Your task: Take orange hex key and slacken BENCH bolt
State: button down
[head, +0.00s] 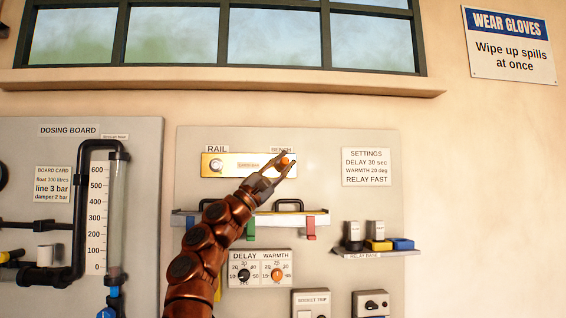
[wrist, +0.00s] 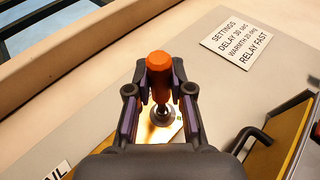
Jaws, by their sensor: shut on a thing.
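My gripper (head: 280,166) is shut on the orange hex key (head: 284,162) in front of the right end of the brass plate (head: 240,170), just below the BENCH label (head: 281,149). In the wrist view, the key's orange handle (wrist: 159,68) stands between the two fingers (wrist: 160,92). The key's lower end is over a round metal bolt head (wrist: 163,113); I cannot tell whether it is seated. In the head view the BENCH bolt is hidden behind the gripper and key. The RAIL bolt (head: 216,165) shows at the plate's left end.
Below the plate is a rack (head: 316,217) with black handles and green and red tabs (head: 311,233). A black handle (wrist: 258,134) is close at right in the wrist view. A relay shelf (head: 372,254) juts out at right. The window sill (head: 220,80) runs above.

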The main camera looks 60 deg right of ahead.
jog(key=shift+w+d+p, duration=0.2)
jog(key=shift+d+p, duration=0.05)
jog(key=shift+p, duration=0.05)
jog(key=c, duration=1)
grip_release()
jog(key=shift+o, duration=0.2)
jog(key=shift+w+f, duration=0.1)
jog(key=v, duration=1.1)
jog(key=shift+a+f, duration=0.25)
jog(key=shift+w, duration=0.1)
